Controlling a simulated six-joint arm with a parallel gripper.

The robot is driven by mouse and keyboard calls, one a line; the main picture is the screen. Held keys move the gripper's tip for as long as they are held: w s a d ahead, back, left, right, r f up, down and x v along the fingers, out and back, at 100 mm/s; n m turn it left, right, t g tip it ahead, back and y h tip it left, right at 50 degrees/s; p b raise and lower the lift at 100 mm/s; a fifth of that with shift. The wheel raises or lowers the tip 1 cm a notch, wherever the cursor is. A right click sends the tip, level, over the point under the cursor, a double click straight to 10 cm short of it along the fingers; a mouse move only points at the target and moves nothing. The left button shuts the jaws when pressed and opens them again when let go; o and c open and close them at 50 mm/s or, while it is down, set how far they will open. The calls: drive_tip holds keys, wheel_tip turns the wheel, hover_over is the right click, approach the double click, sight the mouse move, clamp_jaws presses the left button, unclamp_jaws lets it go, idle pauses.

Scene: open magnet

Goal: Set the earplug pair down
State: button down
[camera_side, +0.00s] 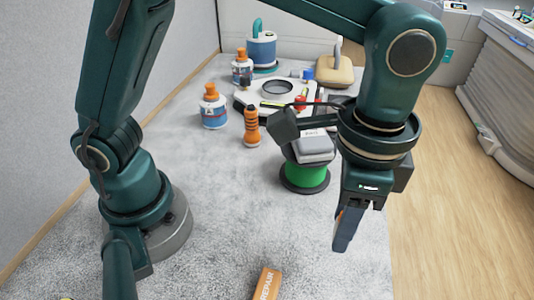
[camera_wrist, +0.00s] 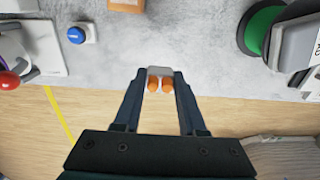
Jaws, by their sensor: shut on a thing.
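The earplug pair (camera_wrist: 160,85) shows in the wrist view as two orange plugs side by side with pale ends, under a grey piece between the fingertips. My gripper (camera_wrist: 160,78) is shut on it, with one dark finger on each side. In the wrist view the pair appears over the table's edge, where the grey top meets the wood floor. In the side view my gripper (camera_side: 341,248) points down near the right edge of the table. The earplugs cannot be made out there.
A green spool (camera_side: 304,176) with a grey device on it stands behind my gripper. An orange box (camera_side: 267,284) lies at the front. Bottles (camera_side: 213,110), an orange-black handle (camera_side: 251,127) and a white tray (camera_side: 262,92) stand further back. The table's middle (camera_side: 230,200) is clear.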

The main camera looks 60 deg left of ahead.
approach(326, 270)
wheel_tip(326, 270, down, 5)
drive_tip(key=shift+s+f, duration=0.1)
drive_tip(key=shift+f, duration=0.1)
idle(0.5)
drive_tip(key=shift+f, duration=0.15)
drive_tip(key=shift+c, duration=2.4)
unclamp_jaws()
